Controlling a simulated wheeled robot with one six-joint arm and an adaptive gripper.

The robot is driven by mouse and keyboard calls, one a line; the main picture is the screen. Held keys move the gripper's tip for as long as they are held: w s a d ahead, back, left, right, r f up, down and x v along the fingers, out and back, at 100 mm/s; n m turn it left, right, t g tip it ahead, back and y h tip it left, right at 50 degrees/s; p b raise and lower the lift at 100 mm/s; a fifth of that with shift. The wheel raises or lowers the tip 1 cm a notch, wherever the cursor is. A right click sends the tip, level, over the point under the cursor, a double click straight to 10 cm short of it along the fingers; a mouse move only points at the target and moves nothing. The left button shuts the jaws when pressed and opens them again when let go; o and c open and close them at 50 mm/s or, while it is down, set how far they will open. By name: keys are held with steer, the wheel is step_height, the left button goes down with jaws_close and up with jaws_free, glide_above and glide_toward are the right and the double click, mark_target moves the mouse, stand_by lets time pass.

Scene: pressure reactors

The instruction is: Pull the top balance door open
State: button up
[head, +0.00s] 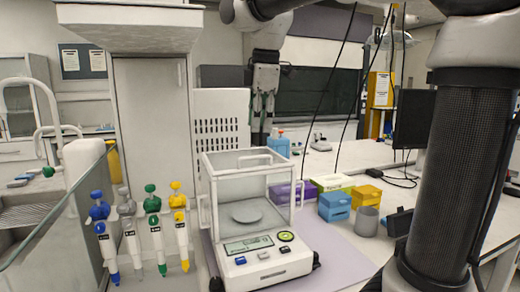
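The balance (262,262) stands on the bench in the middle of the head view, with a glass draft shield around its round weighing pan (247,212). The top balance door (240,162) is a clear panel lying across the top of the shield, with a small pale handle (254,158) on it; it looks shut. My gripper (264,112) points down above and behind the balance in the picture, apart from the door. Its fingers seem spread with a gap between them, and nothing shows held.
Several pipettes (154,228) hang on a stand left of the balance. Blue (335,205) and yellow (367,196) boxes and a grey cup (367,221) stand to its right. A white overhead cabinet (130,25) is at upper left.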

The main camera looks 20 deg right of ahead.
mark_target(260, 158)
steer(key=f, duration=0.2)
steer(key=f+n, duration=0.1)
steer(key=f, duration=0.2)
steer(key=w+f+n, duration=0.1)
steer(key=f, duration=0.1)
steer(key=shift+d+f, duration=0.1)
steer(key=shift+f, duration=0.3)
jaws_close()
